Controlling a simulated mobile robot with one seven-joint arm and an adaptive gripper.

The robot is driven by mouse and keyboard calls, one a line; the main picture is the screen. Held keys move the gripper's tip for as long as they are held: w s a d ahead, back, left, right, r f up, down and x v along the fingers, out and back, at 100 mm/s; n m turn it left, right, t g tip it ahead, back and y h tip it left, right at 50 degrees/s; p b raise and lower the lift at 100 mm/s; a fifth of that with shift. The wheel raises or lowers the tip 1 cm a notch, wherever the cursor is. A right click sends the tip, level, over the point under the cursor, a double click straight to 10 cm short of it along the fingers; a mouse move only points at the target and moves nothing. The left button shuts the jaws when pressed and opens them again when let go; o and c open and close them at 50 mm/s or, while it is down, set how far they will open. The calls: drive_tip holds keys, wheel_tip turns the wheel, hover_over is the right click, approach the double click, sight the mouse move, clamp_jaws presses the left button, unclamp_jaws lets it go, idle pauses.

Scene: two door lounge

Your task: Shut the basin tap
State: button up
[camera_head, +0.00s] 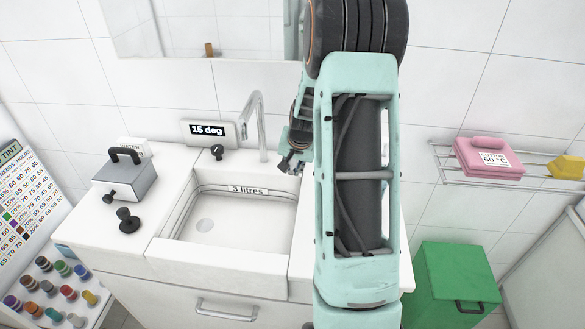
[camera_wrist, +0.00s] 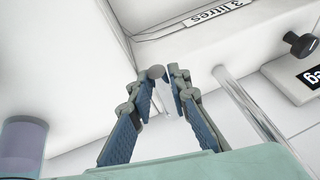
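The basin (camera_head: 205,222) is a white square sink labelled "3 litres", set in a white counter. Its chrome tap spout (camera_head: 252,118) rises at the back right; the spout pipe also shows in the wrist view (camera_wrist: 243,100). A small black knob (camera_head: 217,152) stands behind the basin and shows in the wrist view (camera_wrist: 301,44). My gripper (camera_head: 289,165) is right of the spout, near the basin's back right corner. In the wrist view its fingers are apart, with a small grey round-ended piece (camera_wrist: 155,72) between or just beyond the tips. I cannot tell whether they touch it.
A "15 deg" display (camera_head: 207,132) stands behind the knob. A grey box with a black handle (camera_head: 125,182) and another black knob (camera_head: 128,220) are on the left counter. A wall rack holds a pink item (camera_head: 488,157); a green bin (camera_head: 452,285) stands at right.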

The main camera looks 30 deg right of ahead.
drive_tip(key=o, duration=0.3)
drive_tip(key=shift+o, duration=0.2)
drive_tip(key=shift+r, duration=0.1)
drive_tip(key=v, duration=1.1)
drive_tip(key=shift+s+r, duration=0.2)
drive_tip(key=shift+r, duration=0.15)
drive_tip(key=shift+a, duration=0.15)
